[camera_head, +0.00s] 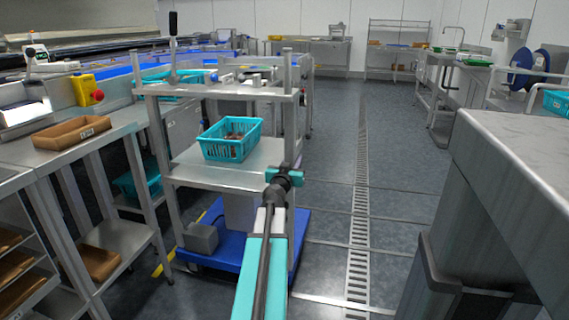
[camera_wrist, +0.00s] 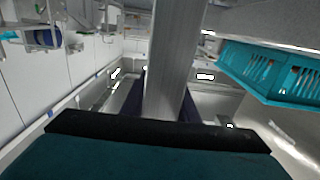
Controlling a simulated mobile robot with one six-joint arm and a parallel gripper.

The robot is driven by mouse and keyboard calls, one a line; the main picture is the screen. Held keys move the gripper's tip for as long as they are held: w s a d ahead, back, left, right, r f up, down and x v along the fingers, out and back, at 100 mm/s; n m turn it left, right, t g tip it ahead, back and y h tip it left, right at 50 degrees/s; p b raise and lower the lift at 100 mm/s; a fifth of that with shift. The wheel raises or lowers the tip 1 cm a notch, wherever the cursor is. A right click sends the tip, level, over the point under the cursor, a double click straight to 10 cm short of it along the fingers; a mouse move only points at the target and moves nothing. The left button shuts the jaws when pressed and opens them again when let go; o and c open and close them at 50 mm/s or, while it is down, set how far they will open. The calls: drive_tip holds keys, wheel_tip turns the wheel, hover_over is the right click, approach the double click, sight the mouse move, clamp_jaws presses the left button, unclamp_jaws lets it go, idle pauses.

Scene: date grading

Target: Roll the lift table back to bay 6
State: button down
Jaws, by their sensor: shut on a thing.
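The lift table (camera_head: 255,177) is a steel frame with upright posts, a platform and a blue wheeled base (camera_head: 275,240), standing left of centre in the head view. A teal crate (camera_head: 232,151) with brown dates sits on its platform. My gripper (camera_head: 290,172) is at the right near post, and it is shut on that post. In the wrist view the steel post (camera_wrist: 175,60) rises just beyond the dark gripper edge, with the teal crate (camera_wrist: 270,72) to the right. The finger contact is partly hidden. I see no readable bay 6 mark.
Steel benches with a brown tray (camera_head: 72,132) stand close to the lift table's left. A large steel counter (camera_head: 520,150) fills the right foreground. The grey floor with a drain grate (camera_head: 360,215) is clear between them. Shelving (camera_head: 397,48) stands at the back wall.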

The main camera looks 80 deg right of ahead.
drive_tip(key=s, duration=0.6)
drive_tip(key=shift+s, duration=0.5)
drive_tip(key=s+p, duration=0.5)
drive_tip(key=s, duration=0.7)
idle(0.5)
drive_tip(key=shift+w+a, duration=0.1)
